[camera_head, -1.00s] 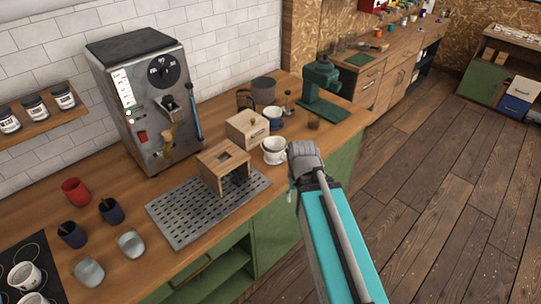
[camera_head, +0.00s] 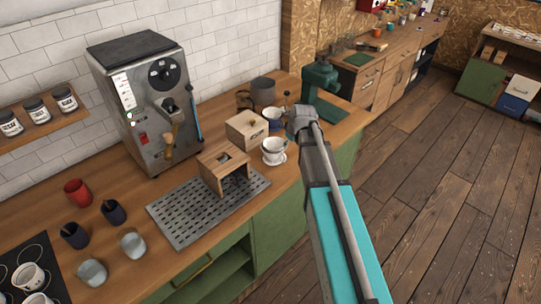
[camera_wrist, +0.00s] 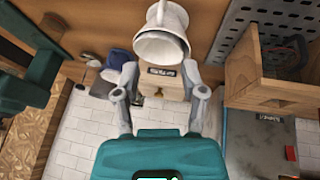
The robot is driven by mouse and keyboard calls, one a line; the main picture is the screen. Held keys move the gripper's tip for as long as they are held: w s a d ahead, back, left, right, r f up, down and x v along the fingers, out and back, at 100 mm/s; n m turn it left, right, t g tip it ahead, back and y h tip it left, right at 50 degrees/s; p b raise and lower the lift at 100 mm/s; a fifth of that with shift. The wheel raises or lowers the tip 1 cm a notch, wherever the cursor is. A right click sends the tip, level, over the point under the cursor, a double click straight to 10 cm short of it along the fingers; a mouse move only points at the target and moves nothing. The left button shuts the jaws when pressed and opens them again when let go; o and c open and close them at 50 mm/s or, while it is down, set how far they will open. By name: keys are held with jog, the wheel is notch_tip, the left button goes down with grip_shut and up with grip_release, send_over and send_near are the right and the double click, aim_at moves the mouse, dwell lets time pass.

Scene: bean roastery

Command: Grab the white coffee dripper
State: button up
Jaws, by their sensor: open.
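The white coffee dripper (camera_head: 273,149) stands on the wooden counter in the head view, to the right of a small wooden stand and in front of a wooden box. In the wrist view the dripper (camera_wrist: 161,45) is at the top centre, its round rim facing the camera and its handle at the upper edge. My gripper (camera_head: 299,124) is above the counter, up and to the right of the dripper in the head view. In the wrist view my gripper (camera_wrist: 163,82) has its two fingers spread, with the dripper beyond the tips and nothing visibly held.
The wooden stand (camera_head: 211,179) sits on a perforated metal tray (camera_head: 181,227). The wooden box (camera_head: 241,132) and a dark blue cup (camera_head: 273,114) are close behind the dripper. A green grinder (camera_head: 318,85) stands at the counter's far end.

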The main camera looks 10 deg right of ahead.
jog(key=shift+f, duration=0.15)
jog(key=b, duration=0.7)
send_over(283, 154)
jog(key=s, duration=0.3)
jog(key=f, duration=0.6)
jog(key=shift+d+f, duration=0.3)
jog(key=shift+d, duration=0.1)
jog(key=shift+w+f+b, duration=0.35)
jog(key=shift+f+b, duration=0.05)
jog(key=shift+f, duration=0.05)
jog(key=shift+f, duration=0.1)
jog(key=shift+b+x, duration=2.3)
jog(key=shift+x, duration=0.2)
jog(key=shift+w+a, duration=0.15)
jog(key=shift+a, duration=0.05)
jog(key=shift+c, duration=0.3)
grip_shut()
